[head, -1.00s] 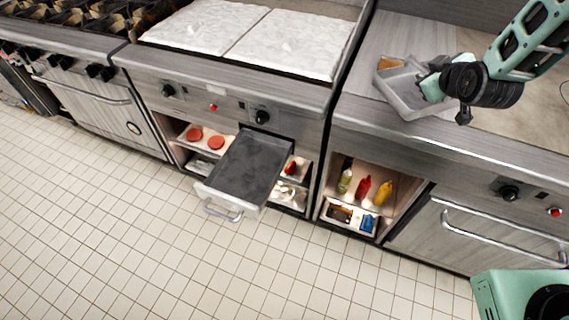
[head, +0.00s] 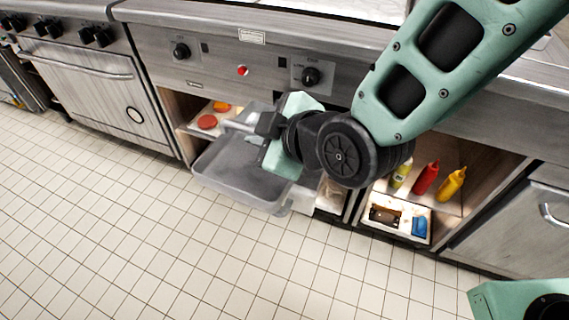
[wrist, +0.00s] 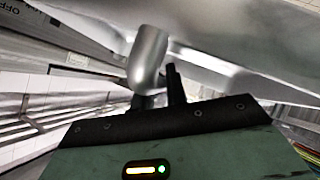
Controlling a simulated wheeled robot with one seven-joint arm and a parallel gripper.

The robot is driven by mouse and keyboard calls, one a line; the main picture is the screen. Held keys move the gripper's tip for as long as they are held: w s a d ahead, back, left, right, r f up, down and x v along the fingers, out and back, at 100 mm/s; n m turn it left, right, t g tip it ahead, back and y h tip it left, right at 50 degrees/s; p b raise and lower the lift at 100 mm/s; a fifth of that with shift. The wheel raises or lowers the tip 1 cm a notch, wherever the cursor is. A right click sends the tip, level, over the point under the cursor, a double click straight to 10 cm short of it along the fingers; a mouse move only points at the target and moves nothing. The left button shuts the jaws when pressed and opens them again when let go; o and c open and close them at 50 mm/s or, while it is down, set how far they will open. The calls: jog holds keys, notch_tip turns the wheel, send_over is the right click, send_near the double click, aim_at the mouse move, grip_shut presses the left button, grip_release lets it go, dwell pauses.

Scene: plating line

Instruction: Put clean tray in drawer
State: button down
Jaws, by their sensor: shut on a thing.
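The clean tray (head: 235,175) is a grey, shallow, open metal tray. My gripper (head: 262,130) is shut on its rim at the back right and holds it in front of the lower shelf opening, below the counter's knobs. The open drawer is hidden behind or under the tray and gripper, so I cannot tell whether the tray touches it. In the wrist view, the tray's grey surface (wrist: 235,35) fills the top, and a rounded metal part (wrist: 148,58) shows by the fingers (wrist: 160,90).
Red patties (head: 207,122) lie on the shelf at left. Sauce bottles (head: 426,178) stand in the right cubby above a white bin (head: 385,212). The counter front (head: 215,55) is close behind the gripper. The tiled floor in front is clear.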

aim_at(252, 159)
jog(key=f+b, duration=0.1)
jog(key=a+f+b, duration=0.1)
jog(key=f, duration=0.1)
jog(key=s+f+b, duration=0.1)
jog(key=f, duration=0.1)
jog(key=shift+a+f+b, duration=0.1)
jog(key=shift+a+b, duration=0.15)
jog(key=shift+b, duration=0.05)
jog(key=w+d, duration=0.3)
jog(key=w, duration=0.6)
jog(key=w+d, duration=0.3)
jog(key=w, duration=0.5)
jog(key=f, duration=0.3)
jog(key=f+b, duration=0.1)
jog(key=f, duration=0.3)
jog(key=w+f+b, duration=0.1)
jog(key=f, duration=0.2)
jog(key=shift+w+d+f, duration=0.1)
jog(key=shift+d+f, duration=0.2)
jog(key=shift+f, duration=0.1)
jog(key=shift+w+f+g, duration=0.2)
jog(key=shift+f+g, duration=0.1)
jog(key=shift+f, duration=0.1)
jog(key=c, duration=1.4)
grip_release()
